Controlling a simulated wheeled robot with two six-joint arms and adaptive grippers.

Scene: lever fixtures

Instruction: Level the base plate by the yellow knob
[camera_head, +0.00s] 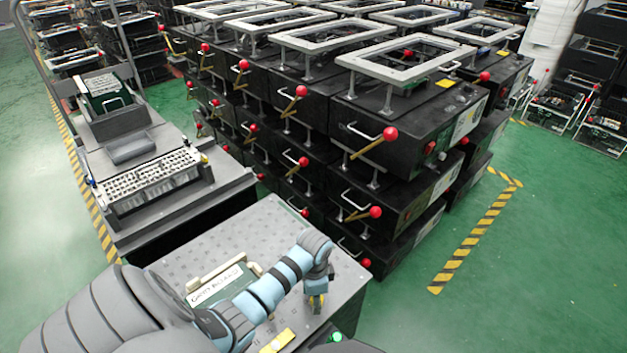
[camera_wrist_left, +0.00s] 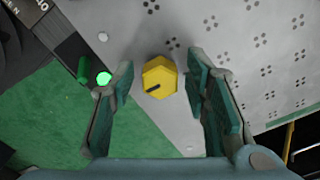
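The yellow knob (camera_wrist_left: 160,77) shows in the left wrist view as a hexagonal piece with a dark mark on its face. It sits at the edge of the light grey base plate (camera_wrist_left: 232,50), which carries groups of small holes. My left gripper (camera_wrist_left: 160,98) is open, with one finger on each side of the knob and a visible gap to each. The base plate (camera_head: 225,238) is partly covered by my arm. My right gripper is not in view.
A lit green button (camera_wrist_left: 104,78) stands beside the plate edge. A lettered panel (camera_head: 215,284) and a yellow piece (camera_head: 277,341) lie on the plate. Stacked black fixtures (camera_head: 400,140) with red-ball levers rise behind. Green floor is free at right.

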